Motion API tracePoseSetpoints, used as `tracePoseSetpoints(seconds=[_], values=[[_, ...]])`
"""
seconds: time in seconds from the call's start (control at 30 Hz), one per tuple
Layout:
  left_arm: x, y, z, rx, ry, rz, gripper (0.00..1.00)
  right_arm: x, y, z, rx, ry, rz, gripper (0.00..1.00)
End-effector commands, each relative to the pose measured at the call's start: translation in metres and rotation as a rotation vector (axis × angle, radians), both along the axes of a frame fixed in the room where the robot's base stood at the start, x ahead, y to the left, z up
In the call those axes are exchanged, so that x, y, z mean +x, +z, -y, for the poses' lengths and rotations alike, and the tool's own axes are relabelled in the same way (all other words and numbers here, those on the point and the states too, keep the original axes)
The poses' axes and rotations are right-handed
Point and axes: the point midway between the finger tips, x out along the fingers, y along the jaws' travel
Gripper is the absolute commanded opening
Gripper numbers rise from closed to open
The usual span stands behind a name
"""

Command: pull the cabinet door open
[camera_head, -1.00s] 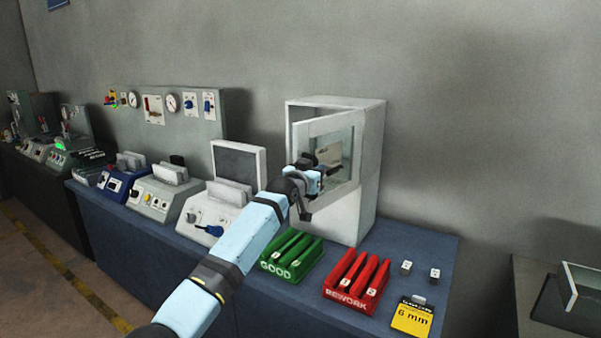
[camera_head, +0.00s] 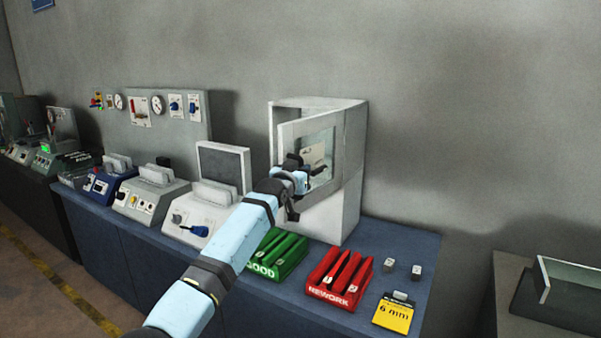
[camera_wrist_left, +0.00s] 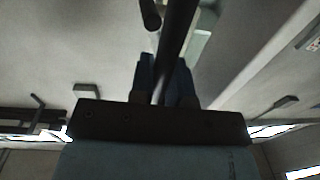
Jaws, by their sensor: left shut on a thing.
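The cabinet (camera_head: 350,175) is a pale grey box standing on the blue bench against the wall. Its door (camera_head: 289,137) has a pale frame around a glass window and stands ajar, swung out from the front. My left gripper (camera_head: 294,170) is at the door's front and hides part of its left side and the handle. In the left wrist view the gripper's fingers (camera_wrist_left: 166,85) are closed around a dark bar, the door handle (camera_wrist_left: 175,45). My right gripper is in neither view.
A green GOOD tray (camera_head: 277,262) and a red REWORK tray (camera_head: 340,300) lie in front of the cabinet. Instrument boxes (camera_head: 205,215) stand to the left.

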Motion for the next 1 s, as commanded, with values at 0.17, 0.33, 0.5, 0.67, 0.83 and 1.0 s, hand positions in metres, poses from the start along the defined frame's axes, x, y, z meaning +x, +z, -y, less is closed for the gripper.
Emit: tracePoseSetpoints(seconds=[0.17,0.33,0.5,0.67,0.83,1.0], values=[[0.0,0.002,0.0,-0.002,0.0,0.004,0.41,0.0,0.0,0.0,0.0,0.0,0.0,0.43],[0.0,0.001,0.0,-0.001,0.0,0.002,0.41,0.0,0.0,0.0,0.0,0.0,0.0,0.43],[-0.002,0.0,-0.001,-0.001,0.0,0.002,0.41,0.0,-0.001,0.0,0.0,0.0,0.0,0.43],[-0.016,-0.001,-0.007,-0.001,-0.001,0.002,0.41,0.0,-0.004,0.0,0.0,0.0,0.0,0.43],[-0.042,-0.002,-0.019,-0.003,0.0,0.003,0.41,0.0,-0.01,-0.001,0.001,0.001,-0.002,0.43],[-0.074,-0.002,-0.033,-0.002,0.0,0.004,0.41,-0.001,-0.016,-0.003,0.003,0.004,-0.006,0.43]])
